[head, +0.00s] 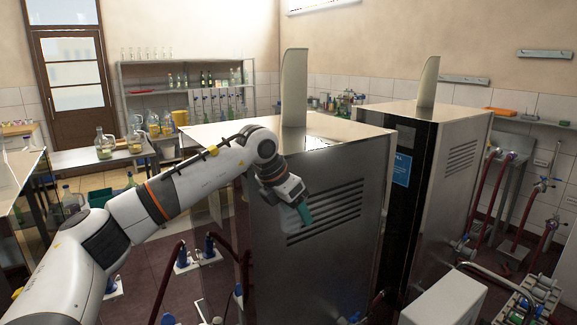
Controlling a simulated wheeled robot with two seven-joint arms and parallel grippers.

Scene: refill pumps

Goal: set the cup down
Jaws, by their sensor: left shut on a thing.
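My left arm reaches in from the left, and its gripper (298,205) is in front of the slatted side of the nearer steel cabinet. The gripper is shut on the cup (304,213), of which only a small teal-green part shows at the jaws. The rest of the cup is hidden or too small to make out. The cup is held up off any surface that I can see; whether it touches the cabinet side, I cannot tell. My right gripper is not in view.
The nearer steel cabinet (335,170) has a flat top with an upright pale fin. A second steel cabinet (455,150) stands to its right. A metal table (85,157) with glass flasks is at back left. Red hoses and blue-handled valves (209,246) stand low around the cabinets.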

